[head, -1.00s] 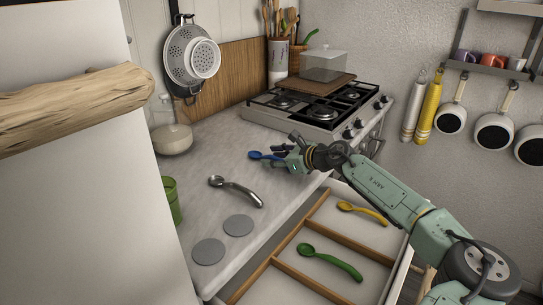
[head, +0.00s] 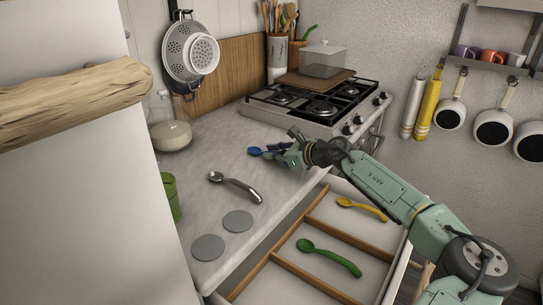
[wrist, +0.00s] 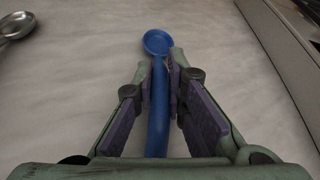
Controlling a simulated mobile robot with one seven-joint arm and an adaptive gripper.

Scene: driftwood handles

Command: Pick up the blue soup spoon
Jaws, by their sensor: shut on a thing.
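The blue soup spoon (wrist: 157,95) shows in the wrist view with its bowl pointing away and its handle running back between my fingers. My gripper (wrist: 162,82) is shut on the handle, with a dark pad on each side. In the head view the spoon's blue bowl (head: 255,151) sticks out to the left of my gripper (head: 278,153), over the counter near the stove. Most of its handle is hidden by the fingers there. I cannot tell whether the spoon touches the counter.
A metal spoon (head: 236,186) lies on the counter (head: 205,225) to the left. The open drawer (head: 300,262) below holds a green spoon (head: 330,258) and a yellow spoon (head: 361,209) in separate compartments. The stove (head: 318,112) stands behind my gripper.

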